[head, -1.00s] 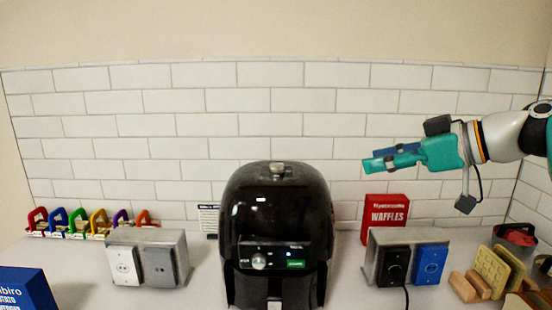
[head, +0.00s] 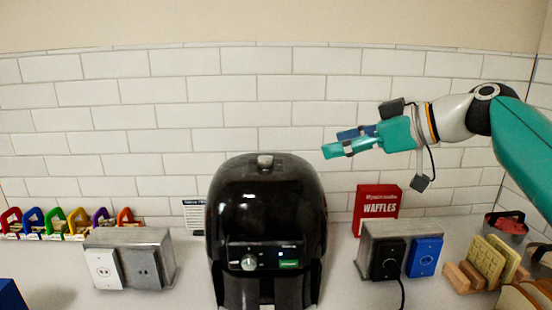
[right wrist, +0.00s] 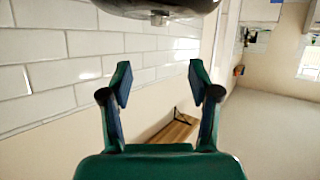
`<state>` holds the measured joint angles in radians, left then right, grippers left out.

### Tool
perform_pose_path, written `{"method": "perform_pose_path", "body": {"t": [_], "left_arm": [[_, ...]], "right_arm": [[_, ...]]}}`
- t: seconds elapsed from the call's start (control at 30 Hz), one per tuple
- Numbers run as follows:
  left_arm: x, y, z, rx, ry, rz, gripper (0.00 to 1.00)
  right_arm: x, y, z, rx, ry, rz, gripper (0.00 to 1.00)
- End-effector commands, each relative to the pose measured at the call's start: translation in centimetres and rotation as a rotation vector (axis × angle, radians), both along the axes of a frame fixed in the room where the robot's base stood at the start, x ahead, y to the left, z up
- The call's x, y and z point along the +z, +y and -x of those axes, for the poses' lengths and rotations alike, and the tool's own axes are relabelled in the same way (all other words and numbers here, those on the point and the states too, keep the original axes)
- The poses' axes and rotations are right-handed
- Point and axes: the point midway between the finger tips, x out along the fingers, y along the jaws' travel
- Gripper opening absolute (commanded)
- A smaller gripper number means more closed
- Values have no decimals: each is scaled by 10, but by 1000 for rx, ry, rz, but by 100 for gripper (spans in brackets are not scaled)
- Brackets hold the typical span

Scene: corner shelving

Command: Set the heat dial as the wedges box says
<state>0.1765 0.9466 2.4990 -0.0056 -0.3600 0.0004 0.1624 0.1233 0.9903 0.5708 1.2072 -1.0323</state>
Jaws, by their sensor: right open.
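The black air fryer (head: 266,205) stands on the counter at the middle of the head view. Its front panel has a silvery round dial (head: 249,263), a small blue light and a green label. The dial's exact setting is too small to read. A blue box (head: 12,295) is cut off at the lower left edge; I cannot tell whether it is the wedges box. My right gripper (head: 335,143) is open and empty, above and to the right of the fryer. The right wrist view shows its two fingers (right wrist: 160,85) apart with nothing between them. My left gripper is not in view.
A red waffles box (head: 378,210) stands right of the fryer. A metal outlet block (head: 408,232) with black and blue sockets is at its right, another (head: 140,242) at its left. A wooden rack (head: 485,270) is far right. Coloured padlock-like items (head: 80,222) line the back left.

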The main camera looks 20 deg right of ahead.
Motion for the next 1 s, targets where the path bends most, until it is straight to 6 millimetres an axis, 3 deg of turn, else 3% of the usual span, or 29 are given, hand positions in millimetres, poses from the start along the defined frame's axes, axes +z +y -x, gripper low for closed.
{"method": "perform_pose_path", "body": {"t": [0.6, 0.8, 1.0], "left_arm": [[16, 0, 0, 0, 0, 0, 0], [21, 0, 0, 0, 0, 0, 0], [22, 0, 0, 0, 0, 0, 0]], "right_arm": [[-45, 68, -89, 3, 4, 1, 62], [-56, 82, -109, 1, 3, 0, 62], [-60, 88, -116, 0, 0, 0, 62]]}}
